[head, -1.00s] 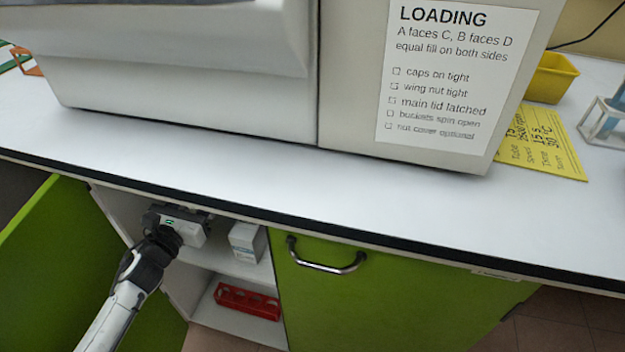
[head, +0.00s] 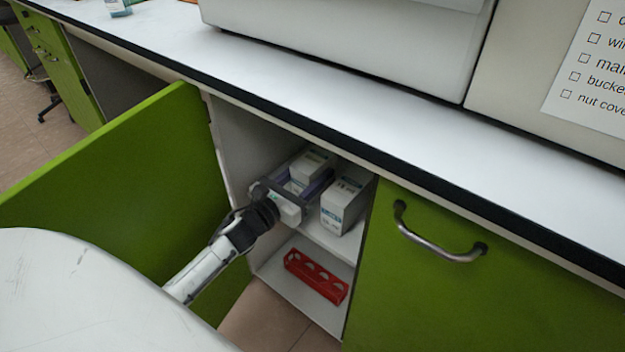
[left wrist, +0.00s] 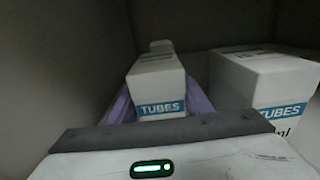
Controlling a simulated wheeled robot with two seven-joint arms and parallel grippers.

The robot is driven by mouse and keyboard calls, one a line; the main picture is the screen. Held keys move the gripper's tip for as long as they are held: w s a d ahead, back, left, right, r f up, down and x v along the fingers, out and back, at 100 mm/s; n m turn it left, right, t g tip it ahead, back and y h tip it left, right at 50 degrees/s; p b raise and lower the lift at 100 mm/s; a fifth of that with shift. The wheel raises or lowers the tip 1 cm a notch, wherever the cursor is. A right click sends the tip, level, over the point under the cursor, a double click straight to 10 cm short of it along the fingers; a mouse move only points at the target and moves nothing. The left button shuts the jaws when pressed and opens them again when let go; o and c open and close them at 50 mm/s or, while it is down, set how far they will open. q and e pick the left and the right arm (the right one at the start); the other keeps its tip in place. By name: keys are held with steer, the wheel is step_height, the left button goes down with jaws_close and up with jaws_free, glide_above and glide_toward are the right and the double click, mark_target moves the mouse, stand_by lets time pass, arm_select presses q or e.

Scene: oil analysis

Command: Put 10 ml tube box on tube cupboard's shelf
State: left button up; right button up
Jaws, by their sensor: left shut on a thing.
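The tube cupboard's upper shelf (head: 328,237) shows through its open front. My left gripper (head: 308,176) is inside above this shelf, shut on a white tube box (head: 318,159) with a blue "TUBES" label. In the left wrist view the held box (left wrist: 157,86) sits between purple finger sides. Its volume marking cannot be read, and whether its underside touches the shelf is hidden. A second white tube box (head: 343,206) stands on the shelf to the right, apart from the held one; it also shows in the left wrist view (left wrist: 262,80). My right gripper is not in view.
A green door (head: 130,170) stands open at the left; a closed green door (head: 440,290) is at the right. A red rack (head: 316,277) lies on the lower shelf. The white worktop (head: 300,90) overhangs the cupboard and carries a large machine (head: 370,40).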

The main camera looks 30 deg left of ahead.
arm_select(q)
steer(key=shift+f, duration=0.1)
steer(key=o, duration=1.3)
steer(key=s+p, duration=0.2)
steer(key=s, duration=1)
steer(key=shift+a, duration=0.45)
